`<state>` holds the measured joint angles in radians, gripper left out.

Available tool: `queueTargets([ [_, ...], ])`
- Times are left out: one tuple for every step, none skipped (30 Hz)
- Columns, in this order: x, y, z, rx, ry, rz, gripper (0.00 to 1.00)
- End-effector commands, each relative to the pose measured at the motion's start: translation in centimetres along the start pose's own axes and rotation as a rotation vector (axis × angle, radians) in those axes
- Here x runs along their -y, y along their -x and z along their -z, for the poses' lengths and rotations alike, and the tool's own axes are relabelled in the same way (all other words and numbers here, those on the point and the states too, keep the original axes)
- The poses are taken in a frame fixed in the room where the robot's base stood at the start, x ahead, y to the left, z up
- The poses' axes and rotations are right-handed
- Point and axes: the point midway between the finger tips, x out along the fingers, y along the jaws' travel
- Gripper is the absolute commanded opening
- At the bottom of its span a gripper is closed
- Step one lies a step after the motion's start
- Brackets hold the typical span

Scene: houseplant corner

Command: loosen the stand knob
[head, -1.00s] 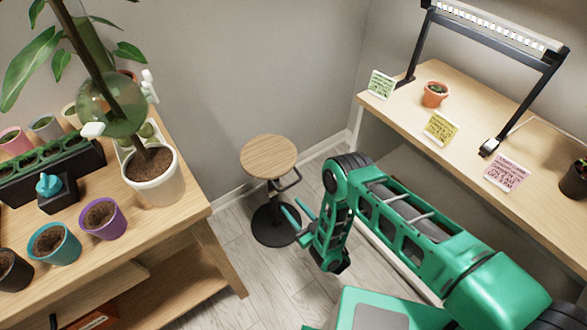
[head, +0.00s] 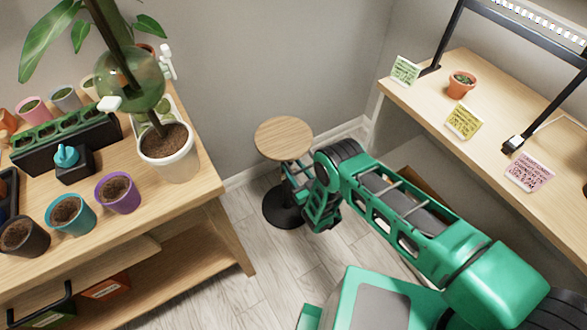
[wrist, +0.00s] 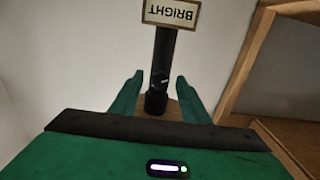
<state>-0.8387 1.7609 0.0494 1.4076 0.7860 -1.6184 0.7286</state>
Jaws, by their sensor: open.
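The stand has a round wooden top (head: 283,138) and a black round base (head: 283,208) on the floor. In the wrist view, its black post (wrist: 164,55) runs between my fingers, with a little wood near its lower end. The knob cannot be clearly made out; a dark raised part of the post lies between the fingertips. My gripper (wrist: 160,76) is open, one finger on each side of the post; contact cannot be told. In the head view my gripper (head: 290,176) is just below the top, partly hidden by my wrist.
A sign reading BRIGHT (wrist: 172,13) appears upside down at the post's upper end in the wrist view. The potting table (head: 215,210) stands left, with a tall plant in a white pot (head: 170,160). A wooden desk (head: 430,100) is right. Floor (head: 265,270) in front is clear.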

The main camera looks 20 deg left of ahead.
Motion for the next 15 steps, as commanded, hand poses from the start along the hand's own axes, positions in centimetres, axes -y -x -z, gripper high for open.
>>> queueTargets([
  [0.00, -0.13, 0.00, 0.000, 0.001, 0.001, 0.42],
  [0.00, -0.18, 0.01, 0.000, 0.001, 0.001, 0.42],
  [-0.01, -0.23, 0.01, 0.000, 0.001, 0.000, 0.42],
  [-0.01, -0.24, 0.01, 0.000, 0.001, 0.000, 0.42],
  [-0.01, -0.24, 0.01, 0.000, 0.001, 0.000, 0.42],
  [-0.01, -0.24, 0.01, 0.000, 0.001, 0.000, 0.42],
  [0.00, -0.23, 0.01, 0.000, 0.001, 0.000, 0.42],
  [0.00, -0.23, 0.01, 0.000, 0.001, 0.000, 0.42],
  [0.00, -0.23, 0.01, 0.000, 0.001, 0.000, 0.42],
  [0.00, -0.22, 0.01, 0.000, 0.001, 0.000, 0.35],
  [0.01, -0.22, 0.01, 0.000, 0.001, 0.000, 0.27],
  [0.01, -0.22, 0.01, 0.000, 0.001, 0.000, 0.18],
  [0.00, -0.22, 0.01, 0.000, 0.001, 0.000, 0.11],
  [0.01, -0.22, 0.01, 0.000, 0.001, 0.000, 0.04],
  [0.00, -0.22, 0.01, 0.000, 0.001, 0.000, 0.01],
])
